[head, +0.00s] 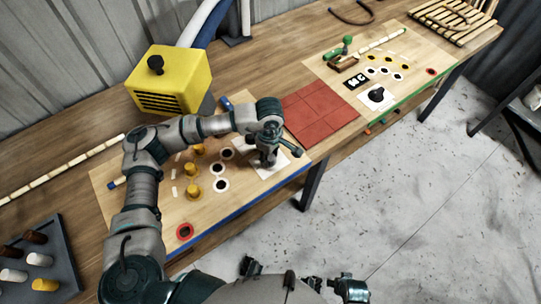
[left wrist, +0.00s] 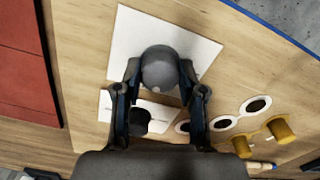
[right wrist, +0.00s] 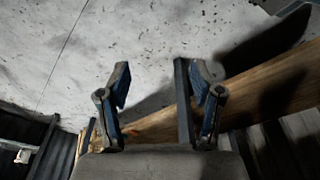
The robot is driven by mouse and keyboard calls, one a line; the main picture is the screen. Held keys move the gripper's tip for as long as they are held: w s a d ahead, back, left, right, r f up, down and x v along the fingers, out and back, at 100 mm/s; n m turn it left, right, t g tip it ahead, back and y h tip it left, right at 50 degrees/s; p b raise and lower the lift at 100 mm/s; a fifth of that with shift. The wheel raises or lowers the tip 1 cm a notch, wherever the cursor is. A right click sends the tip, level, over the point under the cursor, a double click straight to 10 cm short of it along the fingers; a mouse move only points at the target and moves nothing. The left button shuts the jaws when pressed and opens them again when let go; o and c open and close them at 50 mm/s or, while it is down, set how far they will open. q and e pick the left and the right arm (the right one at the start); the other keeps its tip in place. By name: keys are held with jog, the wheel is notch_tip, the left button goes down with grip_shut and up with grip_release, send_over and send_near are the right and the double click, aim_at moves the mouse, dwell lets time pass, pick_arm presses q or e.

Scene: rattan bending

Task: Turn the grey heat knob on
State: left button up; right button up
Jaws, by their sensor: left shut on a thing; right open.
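The grey heat knob (left wrist: 160,68) is a round grey cap on a white plate (left wrist: 205,38) in the left wrist view. My left gripper (left wrist: 158,82) is shut on it, with one finger on each side. In the head view my left gripper (head: 267,158) reaches down over the white plate (head: 280,166) and hides most of the knob. The knob's pointer is not visible, so its setting cannot be told. My right gripper (right wrist: 155,98) is open and empty, away from the knob, with floor and a wooden edge behind it.
A yellow heater box (head: 172,78) stands behind the near board. Yellow pegs (head: 193,191) and white-ringed holes (head: 221,185) lie left of the gripper. A red mat (head: 322,112) separates the boards. Another dark knob (head: 377,94) sits on the far board.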

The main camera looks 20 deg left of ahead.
pick_arm(q)
jog(key=shift+w+m, duration=0.1)
jog(key=shift+m, duration=0.4)
pick_arm(e)
jog(key=shift+r, duration=0.9)
pick_arm(q)
jog(key=o, duration=1.1)
pick_arm(e)
jog(key=shift+w, duration=0.15)
pick_arm(q)
jog(key=shift+o, duration=0.2)
jog(key=shift+r, duration=0.1)
notch_tip(320, 180, up, 12)
jog(key=shift+a+f, duration=0.1)
jog(key=shift+f, duration=0.1)
